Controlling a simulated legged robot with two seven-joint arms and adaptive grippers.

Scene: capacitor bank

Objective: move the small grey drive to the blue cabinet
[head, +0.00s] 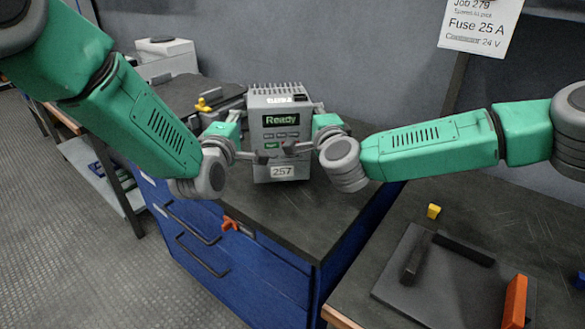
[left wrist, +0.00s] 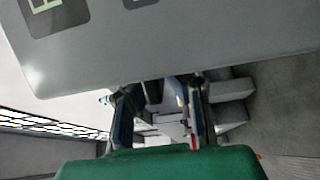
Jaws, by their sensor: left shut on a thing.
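The small grey drive (head: 281,165), with a green "Ready" display and a "257" label, is upright over the dark top of the blue cabinet (head: 335,243). I cannot tell whether its base touches the top. My left gripper (head: 258,157) is at the drive's left front and shut on it; the contact is partly hidden. My right gripper (head: 295,149) is at its right front, close to or touching it; its jaw state is unclear. In the left wrist view the drive's grey casing (left wrist: 190,45) fills the top, above my left gripper's fingers (left wrist: 160,115).
An orange clip (head: 230,223) sits at the cabinet's front edge. At right, a bench holds a dark plate (head: 450,285), a yellow block (head: 433,211) and an orange block (head: 515,301). A pale device (head: 166,58) stands behind left. The cabinet top's front is clear.

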